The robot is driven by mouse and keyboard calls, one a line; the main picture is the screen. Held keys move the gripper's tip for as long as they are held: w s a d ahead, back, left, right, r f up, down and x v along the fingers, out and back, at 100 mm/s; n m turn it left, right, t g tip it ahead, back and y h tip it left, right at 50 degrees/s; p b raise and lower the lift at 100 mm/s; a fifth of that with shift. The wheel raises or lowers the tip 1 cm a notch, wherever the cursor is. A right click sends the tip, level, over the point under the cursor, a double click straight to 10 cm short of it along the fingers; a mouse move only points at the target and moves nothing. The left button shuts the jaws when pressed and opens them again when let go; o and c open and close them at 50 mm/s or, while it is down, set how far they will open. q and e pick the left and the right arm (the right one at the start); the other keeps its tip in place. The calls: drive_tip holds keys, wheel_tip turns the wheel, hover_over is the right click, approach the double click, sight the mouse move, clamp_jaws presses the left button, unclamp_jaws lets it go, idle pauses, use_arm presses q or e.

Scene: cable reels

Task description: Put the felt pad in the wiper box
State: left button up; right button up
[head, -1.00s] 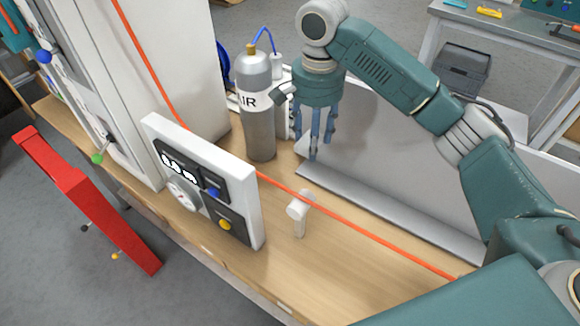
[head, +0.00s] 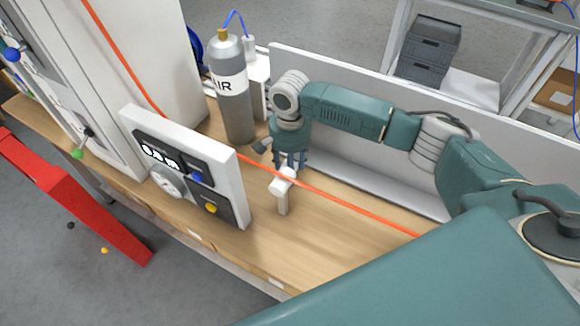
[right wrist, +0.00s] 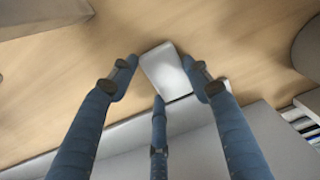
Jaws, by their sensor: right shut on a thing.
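My left gripper is not in view.
An orange cable (head: 345,201) crosses the bench past the post. A white control panel (head: 233,180) stands at its left. A grey AIR bottle (head: 233,115) stands behind the panel. A grey ledge (head: 385,190) borders the back. The front right bench top (head: 310,240) is clear.

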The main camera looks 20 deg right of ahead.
drive_tip(key=shift+f, duration=0.25)
drive_tip(key=shift+f, duration=0.1)
drive_tip(key=o, duration=0.5)
drive_tip(key=shift+o, duration=0.2)
